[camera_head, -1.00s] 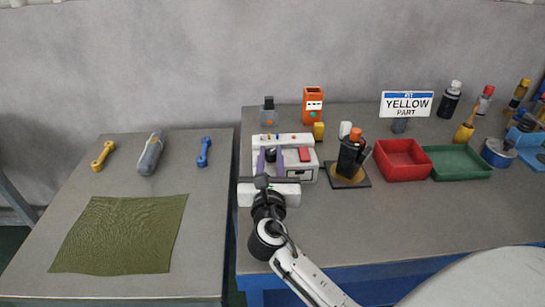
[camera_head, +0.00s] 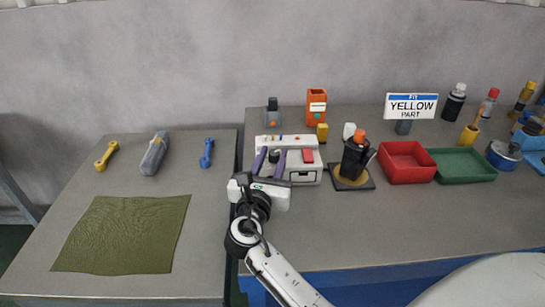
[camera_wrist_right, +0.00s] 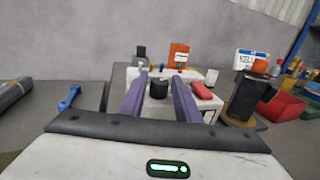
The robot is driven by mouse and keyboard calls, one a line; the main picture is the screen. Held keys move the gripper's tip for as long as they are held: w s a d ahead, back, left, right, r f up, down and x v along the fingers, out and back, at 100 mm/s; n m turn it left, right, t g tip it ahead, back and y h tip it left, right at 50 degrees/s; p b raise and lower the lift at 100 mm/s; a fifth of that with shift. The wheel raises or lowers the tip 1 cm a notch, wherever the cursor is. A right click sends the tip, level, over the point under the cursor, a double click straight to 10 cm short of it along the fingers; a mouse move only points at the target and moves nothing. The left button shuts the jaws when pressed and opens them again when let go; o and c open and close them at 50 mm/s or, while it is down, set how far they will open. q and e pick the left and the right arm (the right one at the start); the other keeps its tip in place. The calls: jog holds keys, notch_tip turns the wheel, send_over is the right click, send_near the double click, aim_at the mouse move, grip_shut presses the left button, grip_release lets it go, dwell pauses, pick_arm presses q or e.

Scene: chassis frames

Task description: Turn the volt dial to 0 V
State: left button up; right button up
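A white bench device (camera_head: 306,172) stands near the left end of the right table. It has a black dial (camera_head: 273,156), a red block-shaped control (camera_head: 308,156) and small coloured parts along its rear panel. The dial also shows in the right wrist view (camera_wrist_right: 159,87), between the two purple fingers. My right gripper (camera_head: 272,153) is open, its fingers reaching over the device from the front, one on each side of the dial. Contact with the dial cannot be told. The dial's markings are too small to read. My left gripper is not in view.
A black holder (camera_head: 355,163) on a dark base stands right of the device, close by. Beyond it are a red tray (camera_head: 405,163) and a green tray (camera_head: 465,166). An orange box (camera_head: 316,106) and a yellow block (camera_head: 322,131) stand behind. A green cloth (camera_head: 125,235) lies on the left table.

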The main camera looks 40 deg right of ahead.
jog(key=shift+o, duration=0.8)
notch_tip(320, 180, up, 4)
jog(key=p, duration=0.4)
jog(key=shift+f, duration=0.15)
notch_tip(320, 180, up, 6)
jog(key=shift+b, duration=0.3)
